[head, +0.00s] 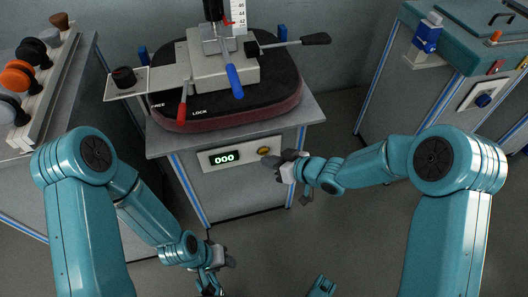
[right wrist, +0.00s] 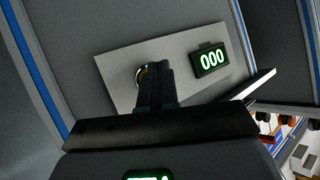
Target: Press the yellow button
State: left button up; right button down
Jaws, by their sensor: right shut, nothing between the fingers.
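The yellow button (head: 264,150) is on a pale panel (head: 236,163) on the front of the grey test stand, right of a display (head: 224,158) reading 000. My right gripper (head: 273,161) is shut and empty, its fingertips just in front of the button. In the right wrist view the shut fingers (right wrist: 152,76) hide most of the button, and only part of its round rim (right wrist: 139,76) shows. I cannot tell whether the fingertips touch it. The display (right wrist: 210,60) also shows there. My left gripper (head: 222,262) is low, near the floor, and its fingers are unclear.
On the stand's top is a dark red-rimmed chair seat (head: 290,105) under a clamp with red, blue and black handles. A rack with black and orange knobs (head: 17,78) is at left. A teal-topped bench (head: 470,50) is at right. The floor between is open.

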jog(key=shift+s, duration=0.2)
jog(key=shift+s+d, duration=0.1)
jog(key=s, duration=0.1)
jog(key=s+d+b, duration=0.1)
jog(key=s, duration=0.2)
jog(key=shift+s+d, duration=0.25)
jog(key=shift+s, duration=0.05)
dwell(0.8)
